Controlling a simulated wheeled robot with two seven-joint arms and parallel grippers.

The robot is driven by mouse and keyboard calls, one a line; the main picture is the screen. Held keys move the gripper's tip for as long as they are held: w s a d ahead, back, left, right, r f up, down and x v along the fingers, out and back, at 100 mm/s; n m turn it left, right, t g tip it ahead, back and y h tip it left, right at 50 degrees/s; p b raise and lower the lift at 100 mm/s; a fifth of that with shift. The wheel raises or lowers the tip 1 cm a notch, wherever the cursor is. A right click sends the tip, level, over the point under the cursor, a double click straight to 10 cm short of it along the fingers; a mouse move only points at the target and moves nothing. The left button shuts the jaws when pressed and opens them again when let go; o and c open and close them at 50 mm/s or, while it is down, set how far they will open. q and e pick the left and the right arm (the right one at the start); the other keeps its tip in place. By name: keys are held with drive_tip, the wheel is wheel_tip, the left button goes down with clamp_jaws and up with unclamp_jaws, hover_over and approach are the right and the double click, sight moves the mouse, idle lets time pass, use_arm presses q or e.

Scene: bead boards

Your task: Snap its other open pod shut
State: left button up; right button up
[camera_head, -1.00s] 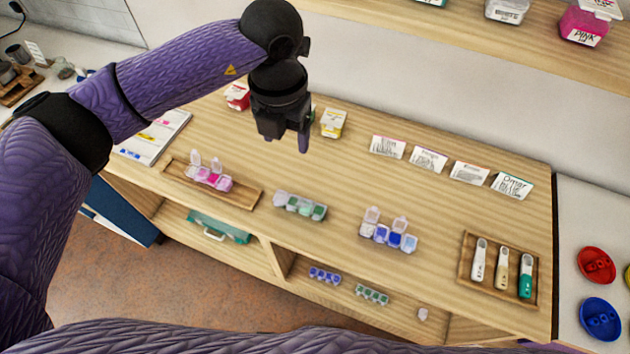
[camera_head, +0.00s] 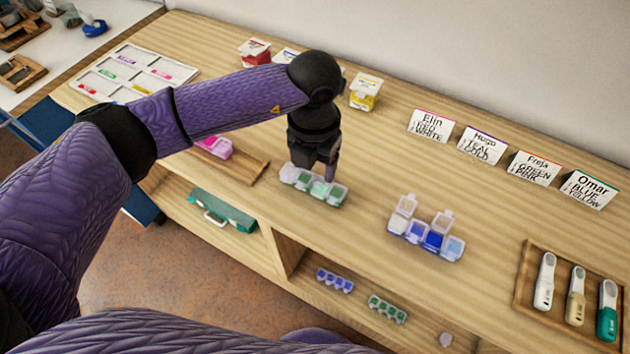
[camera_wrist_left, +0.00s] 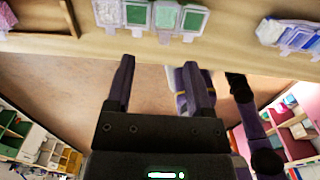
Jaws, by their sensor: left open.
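A blue-and-white pod strip (camera_head: 425,237) stands on the wooden table right of centre, with two lids standing up open and its other lids down. A green-and-white pod strip (camera_head: 311,186) lies left of it; its lids look shut. A pink pod strip (camera_head: 218,147) rests on a wooden tray (camera_head: 250,170), partly hidden behind my left arm. My left gripper (camera_head: 325,174) is open and empty, low over or just behind the green strip. In the left wrist view, its parted fingers (camera_wrist_left: 160,80) show with the green strip (camera_wrist_left: 152,16) beyond them.
Name cards (camera_head: 480,146) stand along the back. Small red (camera_head: 254,52) and yellow (camera_head: 366,92) boxes stand behind my gripper. The table between the blue strip and the cards is clear.

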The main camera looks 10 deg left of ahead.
sight(314, 180)
use_arm(q)
wheel_tip(314, 180, down, 5)
drive_tip(key=shift+r+b, duration=0.1)
drive_tip(key=shift+b, duration=0.25)
clamp_jaws()
